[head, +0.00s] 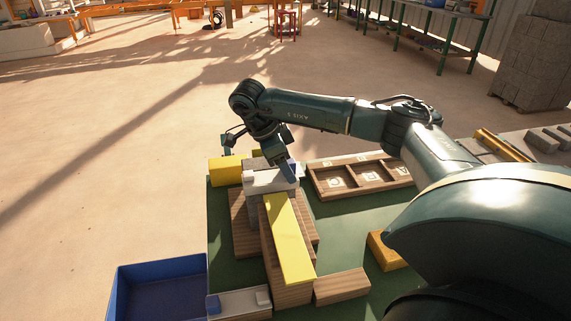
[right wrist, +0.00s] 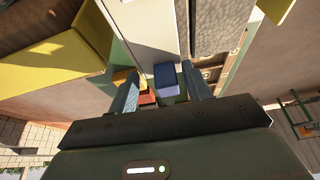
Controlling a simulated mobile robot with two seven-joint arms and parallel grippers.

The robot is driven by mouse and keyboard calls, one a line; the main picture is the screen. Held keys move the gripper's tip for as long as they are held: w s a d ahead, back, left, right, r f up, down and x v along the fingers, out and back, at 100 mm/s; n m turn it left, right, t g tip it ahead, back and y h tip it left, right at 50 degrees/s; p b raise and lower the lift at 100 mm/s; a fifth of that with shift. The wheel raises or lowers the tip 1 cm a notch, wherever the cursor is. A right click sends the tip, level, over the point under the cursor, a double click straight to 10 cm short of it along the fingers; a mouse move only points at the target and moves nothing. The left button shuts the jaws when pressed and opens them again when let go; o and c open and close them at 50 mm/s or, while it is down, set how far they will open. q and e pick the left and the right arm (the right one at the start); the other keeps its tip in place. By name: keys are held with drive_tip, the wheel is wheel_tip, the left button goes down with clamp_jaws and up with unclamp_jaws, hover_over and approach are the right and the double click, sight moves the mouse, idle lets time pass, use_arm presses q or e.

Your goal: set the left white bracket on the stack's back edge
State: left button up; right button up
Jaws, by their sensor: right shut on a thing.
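A white bracket (head: 262,181) with a blue end lies level across the back of the stack, over a grey block (head: 254,197). My right gripper (head: 284,170) reaches down from behind and is shut on this bracket. In the right wrist view its fingers (right wrist: 163,92) stand on either side of the bracket's blue block (right wrist: 167,78), and the white face (right wrist: 148,25) runs away beyond it. I cannot tell whether the bracket bears on the stack or hangs just above it. A second white bracket (head: 238,305) lies at the front left. My left gripper is not in view.
A yellow plank (head: 288,238) slopes along brown boards (head: 293,294) on the green table (head: 220,262). A yellow block (head: 225,171) stands left of the bracket. A brown compartment tray (head: 335,194) lies to the right. A blue bin (head: 125,290) is at the front left.

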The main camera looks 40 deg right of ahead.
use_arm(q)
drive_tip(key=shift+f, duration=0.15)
use_arm(e)
drive_tip(key=shift+f, duration=0.35)
drive_tip(key=o, duration=1.1)
drive_tip(key=shift+c, duration=0.2)
drive_tip(key=shift+w+a+r, duration=0.1)
drive_tip(key=shift+a+r, duration=0.05)
drive_tip(key=shift+r, duration=0.15)
drive_tip(key=v, duration=0.7)
drive_tip(key=shift+r+p, duration=0.3)
use_arm(q)
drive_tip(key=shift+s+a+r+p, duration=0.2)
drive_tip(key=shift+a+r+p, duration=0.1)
drive_tip(key=shift+p, duration=0.25)
use_arm(e)
drive_tip(key=v, duration=0.5)
drive_tip(key=shift+f, duration=0.1)
